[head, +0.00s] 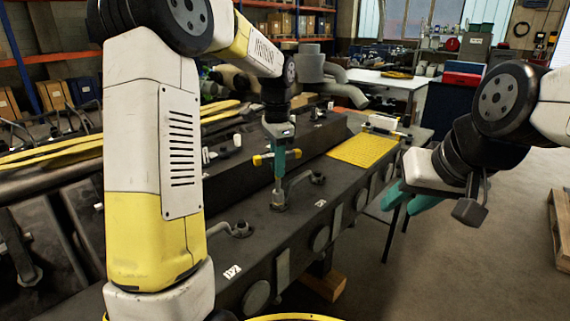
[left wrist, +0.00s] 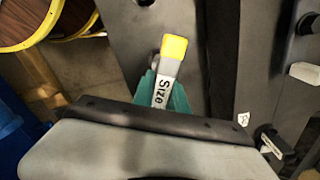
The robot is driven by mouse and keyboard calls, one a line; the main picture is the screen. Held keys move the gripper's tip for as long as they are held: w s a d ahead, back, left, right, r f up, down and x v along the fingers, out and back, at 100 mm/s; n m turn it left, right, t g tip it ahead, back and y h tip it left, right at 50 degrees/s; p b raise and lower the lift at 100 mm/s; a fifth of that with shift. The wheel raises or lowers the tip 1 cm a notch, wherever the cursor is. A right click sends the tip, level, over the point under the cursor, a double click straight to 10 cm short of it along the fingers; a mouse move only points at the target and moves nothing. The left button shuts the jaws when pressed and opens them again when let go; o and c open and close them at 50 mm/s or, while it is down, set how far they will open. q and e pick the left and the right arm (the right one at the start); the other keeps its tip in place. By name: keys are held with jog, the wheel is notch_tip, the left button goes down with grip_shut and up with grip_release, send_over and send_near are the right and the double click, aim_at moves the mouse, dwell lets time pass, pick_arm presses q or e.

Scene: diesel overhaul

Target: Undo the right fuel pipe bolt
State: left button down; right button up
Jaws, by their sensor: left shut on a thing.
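My left gripper (head: 279,160) is shut on a T-handled wrench (head: 257,160) with yellow handle ends. The wrench stands upright, its foot at one end of a short curved fuel pipe (head: 298,181) on the dark engine block. The bolt under the foot is hidden, so I cannot tell how it is seated.
Another fuel pipe (head: 222,228) with a nut sits nearer on the block. A yellow perforated mat (head: 363,150) lies further along the block. Yellow-edged parts (head: 70,150) stand on the left. Open floor (head: 470,270) is on the right, with a wooden pallet (head: 559,230) at the edge.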

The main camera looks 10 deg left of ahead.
pick_arm(q)
jog(key=n, duration=0.8)
jog(key=shift+r, duration=0.1)
jog(key=n, duration=0.6)
jog(key=shift+n, duration=0.3)
jog(key=n, duration=1.2)
jog(key=shift+r, duration=0.1)
